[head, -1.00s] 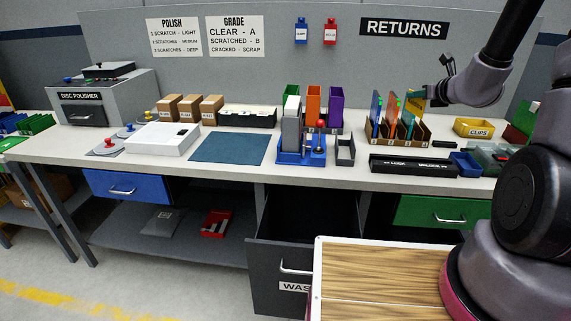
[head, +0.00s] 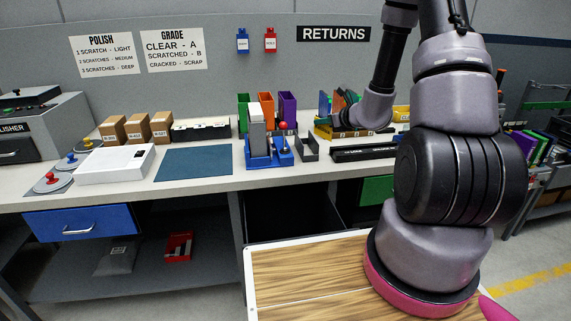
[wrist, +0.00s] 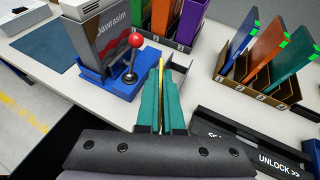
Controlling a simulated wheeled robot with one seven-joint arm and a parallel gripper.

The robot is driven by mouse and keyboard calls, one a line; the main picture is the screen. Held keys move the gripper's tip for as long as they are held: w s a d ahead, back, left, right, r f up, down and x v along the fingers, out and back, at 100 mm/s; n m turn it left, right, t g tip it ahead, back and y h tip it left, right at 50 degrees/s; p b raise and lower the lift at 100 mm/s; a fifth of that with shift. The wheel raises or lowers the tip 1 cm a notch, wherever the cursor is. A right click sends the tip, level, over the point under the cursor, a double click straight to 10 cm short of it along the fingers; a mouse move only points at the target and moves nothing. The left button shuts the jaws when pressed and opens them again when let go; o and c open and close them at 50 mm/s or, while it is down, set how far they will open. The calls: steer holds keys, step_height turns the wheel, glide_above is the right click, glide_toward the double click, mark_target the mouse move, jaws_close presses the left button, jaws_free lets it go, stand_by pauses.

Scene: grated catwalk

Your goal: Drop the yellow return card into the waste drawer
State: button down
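The yellow return card (wrist: 161,78) shows edge-on as a thin strip between the teal fingers of my gripper (wrist: 160,85) in the wrist view. My gripper is shut on it. In the head view my gripper (head: 338,121) is above the bench, left of and partly covering the card rack, with a yellow piece (head: 321,127) at its tip. The waste drawer (head: 292,212) is pulled open below the bench front, dark inside. Its front and label are hidden behind my wooden deck.
A small grey bin (head: 308,148) and the blue stand (head: 268,148) with a red-knobbed lever are near my gripper. The rack (wrist: 255,92) holds blue, orange and green cards. A black lock bar (head: 362,153) lies along the bench front. A blue mat (head: 193,163) lies further left.

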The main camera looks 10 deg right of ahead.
steer(key=shift+s+a+f+n+g+y, duration=1.4)
steer(key=shift+a+f+n+g, duration=0.6)
steer(key=shift+f, duration=0.55)
steer(key=shift+s+a+f+n+g+y, duration=1.45)
steer(key=shift+a+f+n+g, duration=0.45)
steer(key=shift+f+n, duration=0.6)
steer(key=shift+s+a+f+n+g+y, duration=1.25)
steer(key=shift+s+a+f+n+g, duration=0.35)
steer(key=shift+f+n+g, duration=0.8)
steer(key=shift+w+a+f+m, duration=0.1)
steer(key=shift+f+m, duration=0.1)
steer(key=shift+m, duration=0.1)
steer(key=c, duration=1)
jaws_free()
steer(key=v, duration=1)
steer(key=shift+d+r, duration=0.15)
steer(key=shift+d, duration=0.25)
